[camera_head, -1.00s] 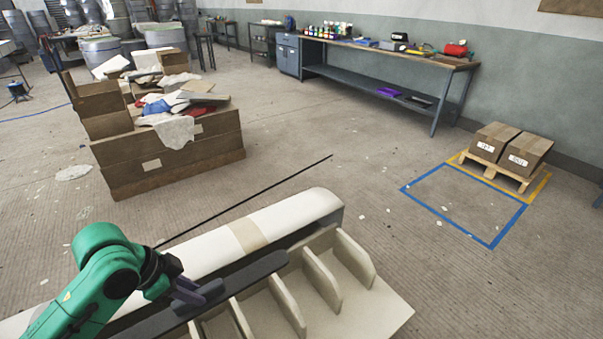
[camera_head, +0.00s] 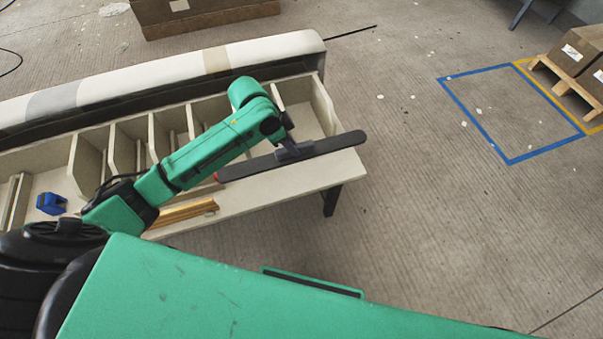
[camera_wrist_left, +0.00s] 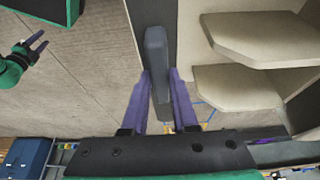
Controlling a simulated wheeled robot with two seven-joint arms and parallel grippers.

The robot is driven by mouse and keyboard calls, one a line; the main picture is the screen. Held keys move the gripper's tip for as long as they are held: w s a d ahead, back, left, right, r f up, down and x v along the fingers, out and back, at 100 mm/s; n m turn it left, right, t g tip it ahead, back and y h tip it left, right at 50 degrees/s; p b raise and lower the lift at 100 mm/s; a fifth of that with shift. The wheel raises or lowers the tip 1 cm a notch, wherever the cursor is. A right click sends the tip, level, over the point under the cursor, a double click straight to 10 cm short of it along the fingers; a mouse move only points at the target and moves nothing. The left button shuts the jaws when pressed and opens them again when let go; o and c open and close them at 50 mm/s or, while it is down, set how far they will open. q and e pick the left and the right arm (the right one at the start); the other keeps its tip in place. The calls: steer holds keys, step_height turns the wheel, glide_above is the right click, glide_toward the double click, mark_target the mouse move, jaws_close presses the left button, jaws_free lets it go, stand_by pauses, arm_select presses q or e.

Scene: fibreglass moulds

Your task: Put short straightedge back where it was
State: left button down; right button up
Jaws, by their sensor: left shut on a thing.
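The short straightedge is a dark grey bar with rounded ends (camera_head: 335,145), slanting over the right end of the pale front ledge (camera_head: 275,185) of the compartmented mould; its right end reaches the ledge's edge. My left gripper (camera_head: 291,152) is shut on it near its middle. In the left wrist view the bar (camera_wrist_left: 156,50) runs between the purple fingers (camera_wrist_left: 160,95). I cannot tell whether it touches the ledge. My right gripper is outside the head view; in the left wrist view it (camera_wrist_left: 36,42) shows at the upper left with fingers apart, empty.
A long white rounded beam (camera_head: 150,75) runs behind the compartments. Wooden strips (camera_head: 185,213) lie on the ledge left of the bar, and a small blue object (camera_head: 50,203) sits farther left. Open floor with a blue taped outline (camera_head: 510,162) lies to the right.

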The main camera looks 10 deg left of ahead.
mark_target(277, 152)
arm_select(q)
steer(key=f+b, duration=0.2)
steer(key=f, duration=1.1)
steer(key=shift+d, duration=0.2)
arm_select(e)
steer(key=f, duration=0.1)
steer(key=d+f, duration=0.1)
steer(key=shift+s+f, duration=0.15)
steer(key=shift+f, duration=0.15)
arm_select(q)
steer(key=c, duration=0.7)
jaws_free()
steer(key=shift+f, duration=0.1)
arm_select(e)
steer(key=shift+s, duration=0.1)
arm_select(q)
steer(key=p+v, duration=0.2)
steer(key=v, duration=1)
steer(key=shift+r+p, duration=0.2)
steer(key=shift+p, duration=0.2)
arm_select(e)
step_height(277, 152, up, 3)
steer(key=shift+f, duration=0.1)
